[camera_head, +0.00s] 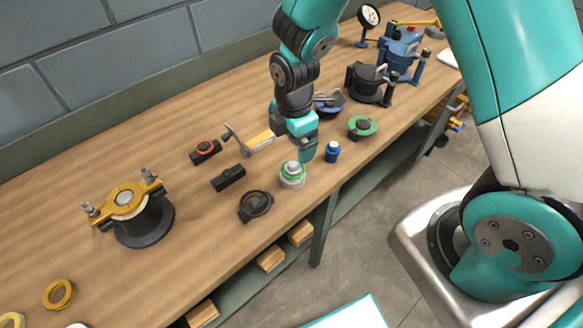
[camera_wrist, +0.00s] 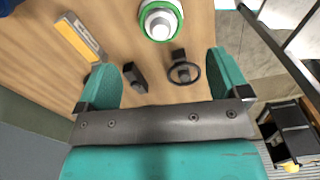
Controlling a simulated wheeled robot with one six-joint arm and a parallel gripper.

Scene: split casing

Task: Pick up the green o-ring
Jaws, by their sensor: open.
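A green ring (camera_head: 293,167) sits around a pale, stepped round part with a grey top, upright near the bench's front edge. The wrist view shows this green ring (camera_wrist: 143,25) at the top edge, partly cut off, encircling the white and grey part. A second green round piece (camera_head: 362,121) with a dark centre lies farther right; I cannot tell whether it is an o-ring. My gripper (camera_head: 307,150) is above the bench, just behind and right of the pale part in the head view. In the wrist view my gripper (camera_wrist: 166,80) has its fingers wide apart, with nothing held between them.
Close by are a blue cap (camera_head: 333,152), a black ring piece (camera_head: 256,206), a black block (camera_head: 228,179) and a red-ringed black block (camera_head: 205,151). A yellow-handled tool (camera_head: 259,141) lies behind. A yellow-topped casing (camera_head: 145,222) stands left. Bare wood (camera_head: 195,258) lies in front.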

